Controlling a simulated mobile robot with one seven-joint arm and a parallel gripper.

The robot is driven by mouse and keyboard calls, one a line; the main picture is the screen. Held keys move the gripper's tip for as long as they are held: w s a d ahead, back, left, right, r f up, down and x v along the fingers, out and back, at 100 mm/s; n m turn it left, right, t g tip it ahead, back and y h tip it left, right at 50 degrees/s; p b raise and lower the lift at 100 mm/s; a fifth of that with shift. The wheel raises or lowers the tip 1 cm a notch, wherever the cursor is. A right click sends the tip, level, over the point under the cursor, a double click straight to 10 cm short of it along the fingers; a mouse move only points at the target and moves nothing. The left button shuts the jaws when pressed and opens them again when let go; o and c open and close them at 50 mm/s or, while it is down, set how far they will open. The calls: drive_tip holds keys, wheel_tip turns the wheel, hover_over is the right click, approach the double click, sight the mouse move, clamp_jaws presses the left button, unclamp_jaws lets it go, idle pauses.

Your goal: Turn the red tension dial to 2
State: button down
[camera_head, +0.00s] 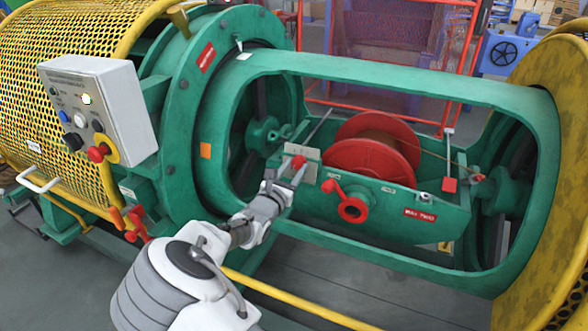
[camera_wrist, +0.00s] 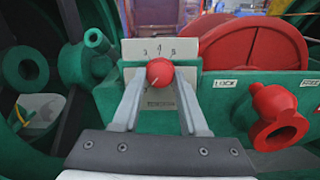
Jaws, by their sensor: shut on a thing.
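The red tension dial (camera_wrist: 160,71) is a round knob in front of a pale scale plate (camera_wrist: 132,48) on the green cradle. It also shows in the head view (camera_head: 299,161). Figures that look like 3, 4 and 5 show above the knob; lower figures are hidden or too small to read. A short pale mark on the knob appears to point down and left. My gripper (camera_wrist: 160,76) reaches the knob from the front, one finger on each side, and is shut on it. The gripper also shows in the head view (camera_head: 290,175).
A red valve-like handle (camera_wrist: 277,118) sticks out right of the dial. A red spool (camera_head: 368,151) lies behind the cradle wall. The green frame's lower rail (camera_head: 400,264) and upper rail (camera_head: 390,76) bound the opening around my arm. A control box (camera_head: 100,103) stands at left.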

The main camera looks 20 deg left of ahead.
drive_tip(key=shift+m, duration=0.5)
drive_tip(key=m+h, duration=0.1)
drive_tip(key=m, duration=0.2)
drive_tip(key=shift+a+m+h, duration=0.15)
drive_tip(key=shift+m+h, duration=0.15)
drive_tip(key=m+g+h+b, duration=0.1)
drive_tip(key=m, duration=0.3)
drive_tip(key=shift+a, duration=0.15)
drive_tip(key=m+g+h+b, duration=0.1)
drive_tip(key=m+b, duration=0.1)
drive_tip(key=m, duration=0.3)
drive_tip(key=shift+a, duration=0.1)
drive_tip(key=shift+w+r+m+g+h+b, duration=0.15)
drive_tip(key=shift+m+g+h+b, duration=0.35)
drive_tip(key=shift+m, duration=0.8)
drive_tip(key=shift+r, duration=0.1)
drive_tip(key=shift+c, duration=2.2)
unclamp_jaws()
drive_tip(key=shift+a, duration=0.1)
